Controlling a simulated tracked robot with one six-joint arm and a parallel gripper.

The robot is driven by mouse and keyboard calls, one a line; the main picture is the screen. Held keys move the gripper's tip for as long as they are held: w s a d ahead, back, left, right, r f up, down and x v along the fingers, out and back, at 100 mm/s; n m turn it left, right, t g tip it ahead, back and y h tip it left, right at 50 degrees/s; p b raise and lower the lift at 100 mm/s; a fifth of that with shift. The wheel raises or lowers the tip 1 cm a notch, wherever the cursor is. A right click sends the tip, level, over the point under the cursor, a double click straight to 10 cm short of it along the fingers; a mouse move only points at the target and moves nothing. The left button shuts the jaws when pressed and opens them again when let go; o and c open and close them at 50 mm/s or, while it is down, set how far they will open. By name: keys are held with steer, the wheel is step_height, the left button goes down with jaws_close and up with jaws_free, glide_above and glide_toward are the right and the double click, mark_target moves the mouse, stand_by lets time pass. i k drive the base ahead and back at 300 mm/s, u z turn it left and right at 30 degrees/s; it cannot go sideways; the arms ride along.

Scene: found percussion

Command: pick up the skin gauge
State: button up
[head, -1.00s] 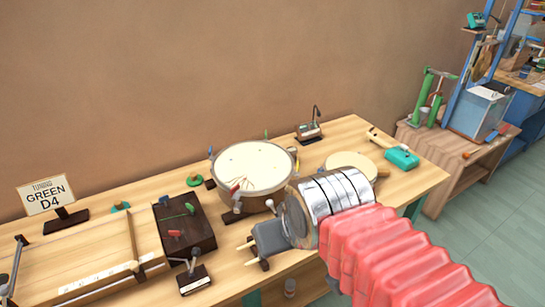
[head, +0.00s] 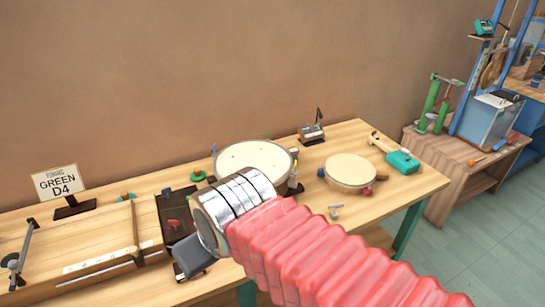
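I cannot tell for certain which object is the skin gauge. A small boxy instrument with an upright dark stem (head: 312,133) stands at the bench's back edge, behind the drum. A teal-headed tool with a pale handle (head: 403,161) lies at the bench's right end. My gripper (head: 187,268) is at the lower left of my silver-and-pink arm, over the front of the bench by the dark block. Its fingertips are hidden, so its opening does not show. Neither candidate is near it.
A large pale drum (head: 254,158) is partly behind my arm. A dark block (head: 175,218) and a "GREEN D4" sign (head: 58,184) are left.

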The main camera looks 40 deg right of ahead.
mark_target(294, 151)
steer(key=u, duration=1.75)
steer(key=k, duration=1.6)
steer(key=z, duration=1.4)
